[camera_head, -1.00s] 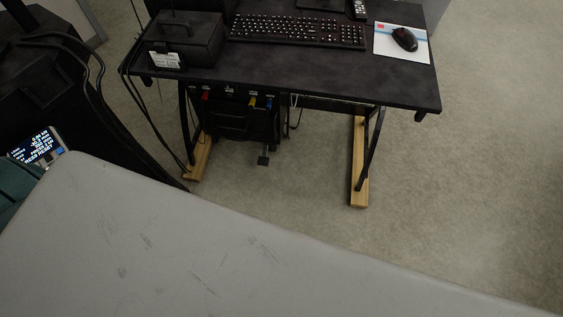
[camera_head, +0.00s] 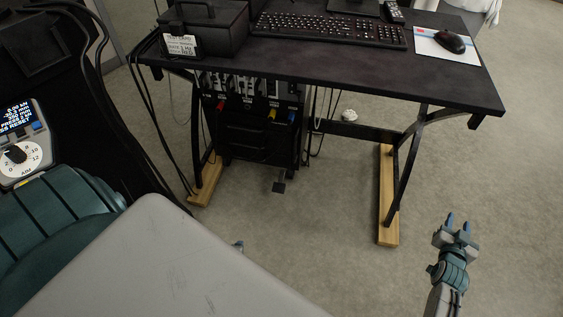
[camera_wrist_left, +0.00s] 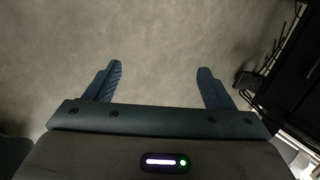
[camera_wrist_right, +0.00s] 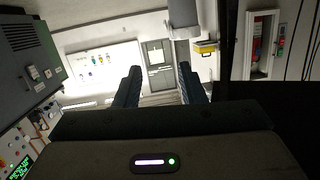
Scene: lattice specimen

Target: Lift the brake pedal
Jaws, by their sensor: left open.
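The brake pedal (camera_head: 279,187) is a small dark pad sticking out low at the front of the black unit (camera_head: 250,125) under the desk. My left gripper is open over bare floor in the left wrist view (camera_wrist_left: 158,80), its blue fingers wide apart with nothing between them. A dark piece (camera_wrist_left: 245,79) just right of its right finger may be the pedal. In the head view only a small bluish tip (camera_head: 238,246), probably of that gripper, shows past my grey body panel. My right gripper (camera_head: 459,222) is open and empty, right of the desk leg; its fingers also show in the right wrist view (camera_wrist_right: 160,80).
The black desk (camera_head: 440,85) stands over the unit, on legs with wooden feet (camera_head: 388,215). A keyboard (camera_head: 325,30), mouse (camera_head: 451,42) and black box (camera_head: 205,30) are on it. Cables (camera_head: 165,130) hang at its left. A dark machine with a control panel (camera_head: 22,140) stands left.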

